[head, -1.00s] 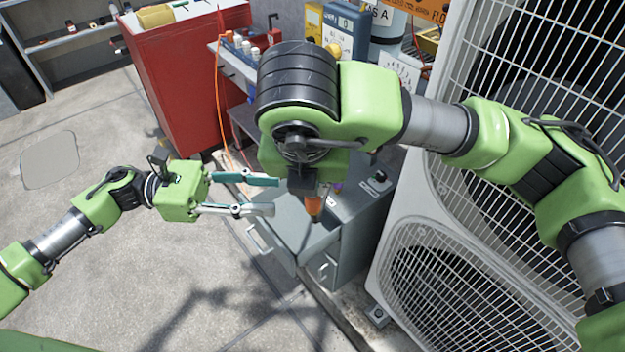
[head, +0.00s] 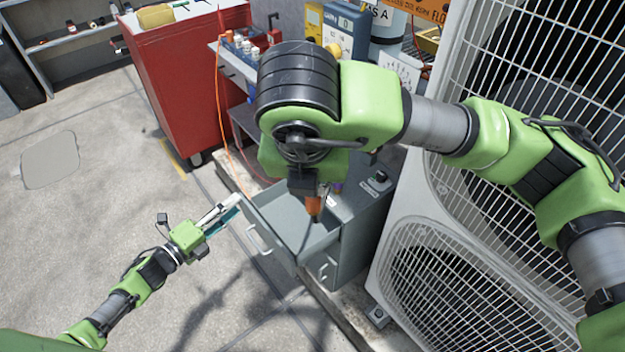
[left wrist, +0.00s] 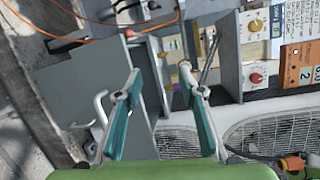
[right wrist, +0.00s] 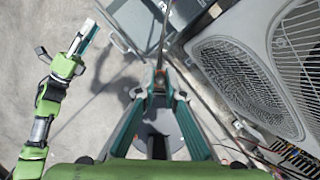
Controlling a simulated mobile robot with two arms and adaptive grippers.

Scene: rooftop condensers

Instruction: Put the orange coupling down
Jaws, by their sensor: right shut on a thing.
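The orange coupling (head: 314,205) hangs under my right gripper (head: 308,188) in the head view, over the open grey drawer (head: 283,211). How high it is above the drawer floor I cannot tell. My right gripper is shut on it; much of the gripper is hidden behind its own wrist. In the right wrist view the fingertips (right wrist: 160,88) come close together, and the coupling is not clear there. My left gripper (head: 226,210) is at the left of the drawer front, apart from it. Its fingers (left wrist: 162,92) are wide apart and empty in the left wrist view.
The drawer belongs to a grey cabinet (head: 357,215) beside a large condenser unit (head: 420,225) with wire grilles. A red cabinet (head: 190,85) stands behind at the left, with an orange cable (head: 222,110) near it.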

